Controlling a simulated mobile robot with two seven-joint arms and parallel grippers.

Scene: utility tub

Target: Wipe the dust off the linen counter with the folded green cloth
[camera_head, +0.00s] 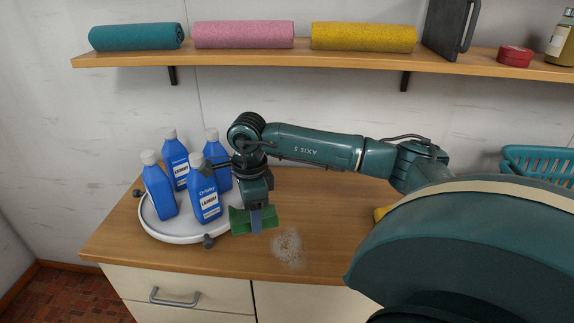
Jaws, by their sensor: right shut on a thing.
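The linen counter (318,206) is a wooden top over cream drawers. A pale, speckled patch of dust (288,249) lies on it near the front edge. My right gripper (256,222) points down and is shut on the folded green cloth (240,221), just left of the dust patch. The cloth is beside the dust in the picture; I cannot tell whether it touches the counter. My left gripper is not in view.
A round white tray (176,235) with several blue laundry bottles (205,193) stands left of the gripper. A shelf (270,62) above holds rolled towels (244,34). A teal basket (540,162) is at the right, and my arm hides the counter's right part.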

